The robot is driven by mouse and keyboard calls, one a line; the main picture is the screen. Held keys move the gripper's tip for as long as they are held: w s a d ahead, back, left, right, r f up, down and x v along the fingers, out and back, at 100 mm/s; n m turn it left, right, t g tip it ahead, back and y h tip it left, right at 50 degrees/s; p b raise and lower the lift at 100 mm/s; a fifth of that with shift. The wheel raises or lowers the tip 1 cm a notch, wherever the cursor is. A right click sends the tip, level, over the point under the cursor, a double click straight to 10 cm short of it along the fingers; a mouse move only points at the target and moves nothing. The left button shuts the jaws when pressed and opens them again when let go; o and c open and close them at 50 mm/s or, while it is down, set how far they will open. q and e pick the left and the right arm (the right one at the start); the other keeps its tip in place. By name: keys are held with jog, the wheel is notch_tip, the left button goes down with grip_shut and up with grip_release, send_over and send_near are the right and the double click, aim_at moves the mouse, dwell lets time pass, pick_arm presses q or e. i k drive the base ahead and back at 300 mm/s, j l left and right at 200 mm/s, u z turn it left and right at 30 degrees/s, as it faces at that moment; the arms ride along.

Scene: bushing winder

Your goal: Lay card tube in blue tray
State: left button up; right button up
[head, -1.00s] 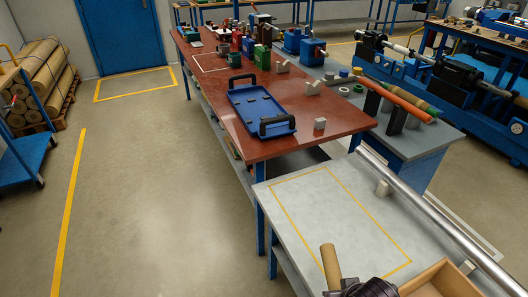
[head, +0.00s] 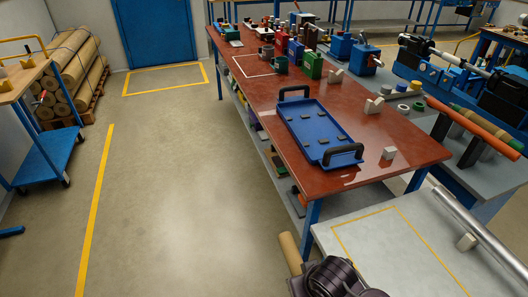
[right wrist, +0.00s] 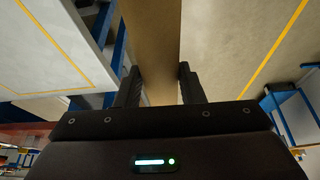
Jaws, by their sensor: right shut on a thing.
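The brown card tube (head: 290,252) is at the bottom of the head view, tilted, just left of the grey table's near edge. My right gripper (right wrist: 159,80) is shut on it; the tube (right wrist: 152,35) runs between both fingers in the right wrist view. In the head view my dark right wrist hides the tube's lower part. The blue tray (head: 301,143) lies on the red-brown bench, with a black handle at each end. Several small dark pieces show on its floor. The tube is apart from the tray, nearer to me. My left gripper is not in view.
The red-brown bench (head: 345,178) carries grey blocks near its right edge and coloured items at its far end. The grey table (head: 405,250) with a yellow outline and a metal bar (head: 470,225) stands at the lower right. Open floor (head: 175,190) lies left.

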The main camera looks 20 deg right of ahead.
aim_at(302, 131)
jog(key=i+u, duration=0.4)
jog(key=i, duration=0.5)
jog(key=i+z, duration=0.15)
jog(key=i, duration=0.15)
jog(key=i+j+z, duration=0.2)
jog(key=i+z, duration=0.15)
jog(key=z, duration=0.2)
jog(key=i+j+z, duration=0.15)
jog(key=z, duration=0.25)
jog(key=i+j+z, duration=0.3)
jog(key=z, duration=0.15)
jog(key=i+j+z, duration=0.15)
jog(key=j+z, duration=0.15)
jog(key=z, duration=0.15)
jog(key=i+j+z, duration=0.1)
jog(key=j+z, duration=0.3)
jog(key=i+j+z, duration=0.1)
jog(key=j+z, duration=0.2)
jog(key=z, duration=0.15)
jog(key=j+z, duration=0.4)
jog(key=k+j+z, duration=0.15)
jog(key=j, duration=0.15)
jog(key=i, duration=0.05)
